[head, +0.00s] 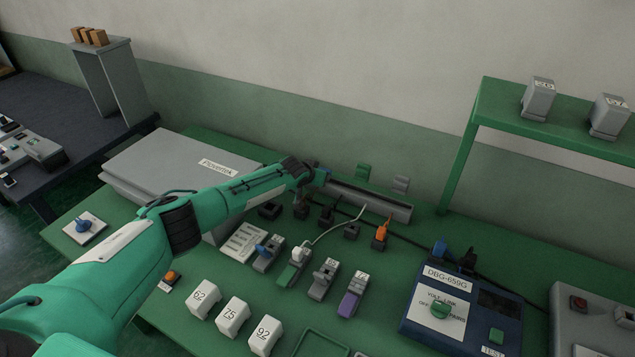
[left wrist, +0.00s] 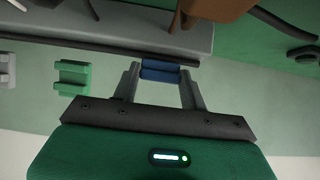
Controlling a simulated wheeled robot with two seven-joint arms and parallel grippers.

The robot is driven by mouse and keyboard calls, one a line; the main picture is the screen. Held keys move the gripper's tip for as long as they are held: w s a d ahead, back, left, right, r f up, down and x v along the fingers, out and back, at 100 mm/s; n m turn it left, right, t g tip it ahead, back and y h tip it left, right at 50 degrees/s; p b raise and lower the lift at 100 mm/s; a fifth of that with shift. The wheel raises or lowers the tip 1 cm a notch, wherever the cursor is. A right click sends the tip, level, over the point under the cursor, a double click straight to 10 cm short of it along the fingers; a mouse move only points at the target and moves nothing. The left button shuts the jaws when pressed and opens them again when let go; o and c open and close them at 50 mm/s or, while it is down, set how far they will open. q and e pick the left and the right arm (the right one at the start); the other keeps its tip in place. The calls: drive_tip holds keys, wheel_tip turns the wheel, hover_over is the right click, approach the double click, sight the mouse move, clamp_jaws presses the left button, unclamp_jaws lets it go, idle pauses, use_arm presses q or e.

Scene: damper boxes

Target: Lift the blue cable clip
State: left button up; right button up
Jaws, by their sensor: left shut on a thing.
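The blue cable clip (left wrist: 160,71) sits between the two fingertips of my left gripper (left wrist: 160,74) in the left wrist view. The fingers are shut on its two ends. In the head view the clip (head: 322,175) is a small blue spot at the end of my left arm, mostly hidden by the gripper (head: 318,179). It is at the left end of the long grey trough (head: 370,201), near the wall; I cannot tell if it touches anything below. A green clip (head: 363,171) and a grey clip (head: 401,184) stand apart to its right. My right gripper is not in view.
A black cable (head: 404,239) runs along the trough's front, past dark holders and an orange-topped connector (head: 381,234). A blue tester (head: 425,325) stands right, below a green shelf (head: 560,113).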

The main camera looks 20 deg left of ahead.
use_arm(q)
drive_tip(key=shift+w+d+r+g+b, duration=0.1)
drive_tip(key=shift+w+r+g+b, duration=0.15)
drive_tip(key=shift+g+b, duration=0.35)
drive_tip(key=shift+w+r+g+b, duration=0.1)
drive_tip(key=shift+r+g+b, duration=0.1)
drive_tip(key=shift+g+b, duration=0.4)
drive_tip(key=shift+w+r+g+y+b, duration=0.2)
drive_tip(key=shift+r+g+y+b, duration=0.35)
drive_tip(key=shift+b, duration=0.3)
drive_tip(key=o, duration=1)
drive_tip(key=b+v, duration=0.1)
drive_tip(key=v, duration=1.2)
drive_tip(key=shift+a+r, duration=0.2)
drive_tip(key=shift+r, duration=0.2)
